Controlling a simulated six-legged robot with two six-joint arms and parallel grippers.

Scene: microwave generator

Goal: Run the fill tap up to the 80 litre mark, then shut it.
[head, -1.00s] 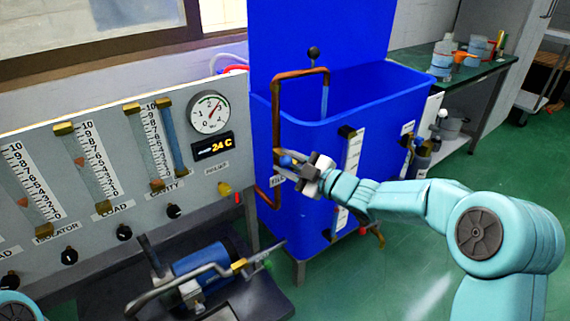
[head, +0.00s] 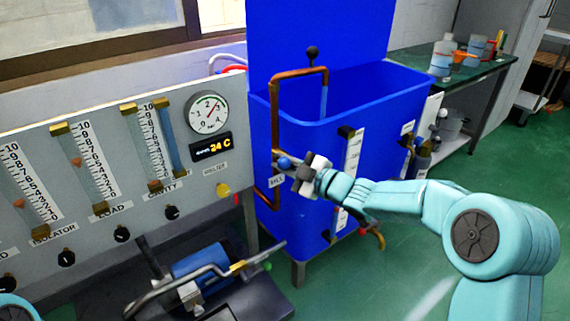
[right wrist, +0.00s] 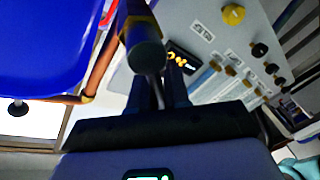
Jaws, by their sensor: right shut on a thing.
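The blue tank (head: 330,200) stands right of the grey panel. A copper fill pipe (head: 275,125) rises at its left side and bends over the rim, and a thin bluish stream (head: 324,100) hangs below its outlet. The fill tap's blue-ended handle (head: 285,162) is beside the FILL label (head: 277,181). My right gripper (head: 299,168) is shut on the tap handle, whose round end (right wrist: 148,56) shows large in the wrist view. The white level scale (head: 353,155) is on the tank front; its marks and level are too small to read. My left gripper is out of view.
The grey panel (head: 100,140) carries several tube gauges, knobs, a round dial (head: 207,113) and a 24 C display (head: 212,148). A blue pump (head: 203,268) with a bent handle stands low in front. A red-handled drain tap (head: 368,231) is below my right forearm.

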